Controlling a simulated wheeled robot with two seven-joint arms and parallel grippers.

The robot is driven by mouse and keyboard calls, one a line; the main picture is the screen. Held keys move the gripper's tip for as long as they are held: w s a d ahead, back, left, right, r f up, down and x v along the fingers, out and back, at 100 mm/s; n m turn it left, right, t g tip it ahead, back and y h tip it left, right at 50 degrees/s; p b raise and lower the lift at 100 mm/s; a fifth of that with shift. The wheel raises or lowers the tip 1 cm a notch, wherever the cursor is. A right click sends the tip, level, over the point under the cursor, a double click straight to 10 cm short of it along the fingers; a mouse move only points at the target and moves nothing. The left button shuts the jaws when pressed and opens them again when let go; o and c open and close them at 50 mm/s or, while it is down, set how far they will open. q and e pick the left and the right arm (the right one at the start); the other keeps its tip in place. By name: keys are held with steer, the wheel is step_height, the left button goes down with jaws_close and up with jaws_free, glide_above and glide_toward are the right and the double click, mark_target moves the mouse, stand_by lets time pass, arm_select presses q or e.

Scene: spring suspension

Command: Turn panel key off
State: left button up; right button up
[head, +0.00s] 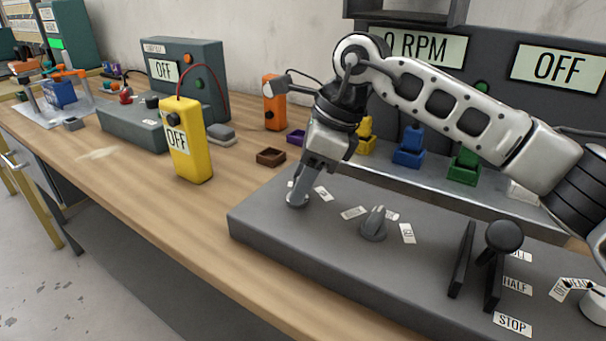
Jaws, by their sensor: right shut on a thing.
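The grey control panel (262,221) lies on the bench at the lower right. My right gripper (299,188) points down at the panel's left end, its fingers shut on the key, with a round grey key switch base (297,202) just under the fingertips. The fingers hide most of the key, so I cannot tell which way it is turned. Small white labels (323,194) lie around the switch, partly covered and too small to read. My left gripper is not in view.
Right of the switch is a grey rotary knob (374,226), then a black lever (503,237) with HALF and STOP labels. A yellow meter (189,140) reading OFF stands left of the panel. Coloured bins line the back. Bare wood lies before the meter.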

steer(key=shift+n, duration=0.3)
steer(key=o, duration=1)
steer(key=v, duration=1.6)
steer(key=shift+w+a+p, duration=0.1)
steer(key=shift+p, duration=0.3)
